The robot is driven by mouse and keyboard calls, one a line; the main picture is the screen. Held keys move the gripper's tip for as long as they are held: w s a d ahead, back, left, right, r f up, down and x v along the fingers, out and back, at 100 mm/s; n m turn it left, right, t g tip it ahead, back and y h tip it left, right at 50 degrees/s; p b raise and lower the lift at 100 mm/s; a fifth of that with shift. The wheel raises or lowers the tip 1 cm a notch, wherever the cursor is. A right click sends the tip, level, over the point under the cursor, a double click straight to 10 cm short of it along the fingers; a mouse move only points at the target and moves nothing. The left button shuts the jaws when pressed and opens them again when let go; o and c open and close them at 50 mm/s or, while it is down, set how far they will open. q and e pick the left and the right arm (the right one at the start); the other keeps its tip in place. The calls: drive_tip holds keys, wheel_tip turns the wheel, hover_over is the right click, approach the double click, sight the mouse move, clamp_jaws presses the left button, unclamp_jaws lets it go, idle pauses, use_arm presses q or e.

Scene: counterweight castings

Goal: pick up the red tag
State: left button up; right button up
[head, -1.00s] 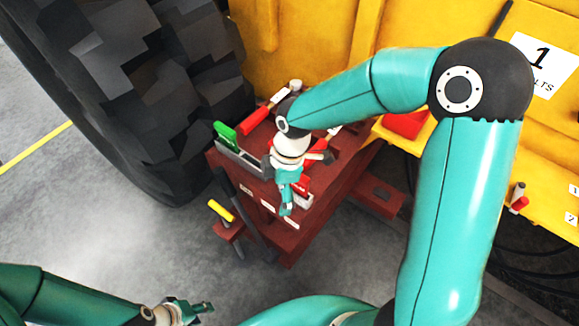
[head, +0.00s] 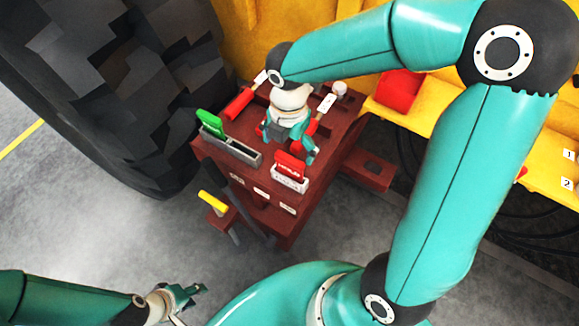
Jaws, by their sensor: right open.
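The red tag (head: 290,165) with pale lettering stands in a small light grey holder (head: 291,184) at the front of a dark red stand (head: 262,172). My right gripper (head: 292,150) hangs over the stand just behind and above the tag, pointing down. Its fingers are open, and I see nothing held between them. It is close to the tag's top edge; whether they touch I cannot tell. My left gripper (head: 192,292) is low at the picture's bottom, far from the stand; its finger gap is not clear.
A green tag (head: 211,123) stands in a grey slotted holder (head: 238,150) left of the red tag. A red-handled tool (head: 238,104) and a white knob (head: 340,88) are on the stand. A yellow-topped lever (head: 213,201) rises in front. A large tyre (head: 120,90) borders the left.

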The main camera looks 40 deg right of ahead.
sight(289, 158)
drive_tip(key=shift+s+f, duration=0.1)
drive_tip(key=shift+f, duration=2.95)
drive_tip(key=c, duration=1.1)
drive_tip(key=shift+r, duration=0.15)
